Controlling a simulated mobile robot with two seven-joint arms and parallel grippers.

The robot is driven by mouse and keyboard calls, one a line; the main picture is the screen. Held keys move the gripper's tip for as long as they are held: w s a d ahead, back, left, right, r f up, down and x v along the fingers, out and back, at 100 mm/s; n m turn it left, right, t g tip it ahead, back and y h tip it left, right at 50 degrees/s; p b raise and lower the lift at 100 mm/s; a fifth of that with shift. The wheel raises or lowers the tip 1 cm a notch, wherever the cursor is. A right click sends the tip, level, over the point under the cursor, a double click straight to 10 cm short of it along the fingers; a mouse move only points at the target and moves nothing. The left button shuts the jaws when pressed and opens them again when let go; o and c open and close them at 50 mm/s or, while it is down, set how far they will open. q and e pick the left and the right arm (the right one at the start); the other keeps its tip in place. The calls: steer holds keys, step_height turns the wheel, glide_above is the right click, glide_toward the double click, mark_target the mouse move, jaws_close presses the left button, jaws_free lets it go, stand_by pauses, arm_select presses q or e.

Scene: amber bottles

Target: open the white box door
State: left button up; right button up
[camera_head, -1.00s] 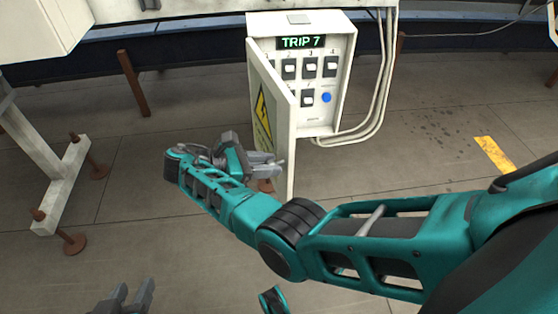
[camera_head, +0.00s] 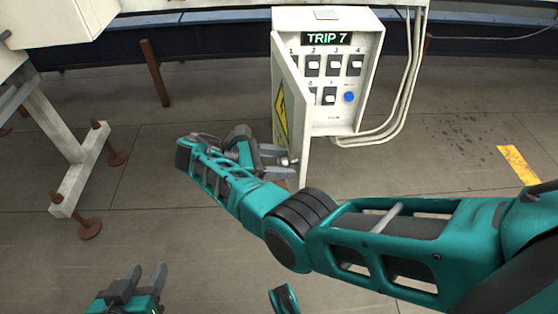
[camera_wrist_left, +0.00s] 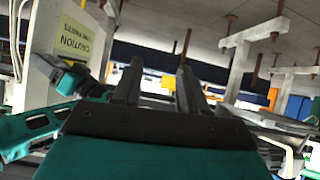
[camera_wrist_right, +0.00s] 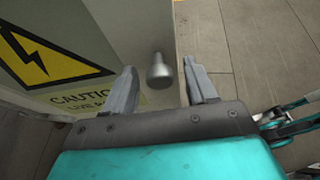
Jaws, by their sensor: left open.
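The white box (camera_head: 370,92) hangs at the top centre of the head view, with switches, a blue button and a green "TRIP 7" display. Its door (camera_head: 291,95) stands ajar, hinged on the left and swung towards me. A yellow warning sign is on its outer face. In the right wrist view the door (camera_wrist_right: 120,25) carries a grey knob (camera_wrist_right: 159,72). My right gripper (camera_head: 290,158) is at the door's free edge; its fingers (camera_wrist_right: 166,88) are apart on either side of the knob, with no clear contact. My left gripper (camera_head: 144,277) is open and empty at lower left.
Conduits (camera_head: 402,95) run down the box's right side. A white frame leg (camera_head: 80,175) with rust-brown posts stands at the left. The floor between that leg and my right arm is clear, as is the floor right of the box.

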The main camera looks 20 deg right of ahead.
mark_target(302, 98)
arm_select(q)
steer(key=shift+s+f, duration=0.1)
arm_select(e)
step_height(302, 98, up, 11)
steer(key=p, duration=0.8)
step_height(302, 98, up, 8)
steer(key=p, duration=0.5)
steer(key=shift+f, duration=0.15)
arm_select(q)
step_height(302, 98, up, 10)
steer(key=a, duration=0.2)
steer(key=shift+s+y+p, duration=0.3)
steer(key=shift+p, duration=0.05)
arm_select(e)
steer(key=shift+r, duration=0.65)
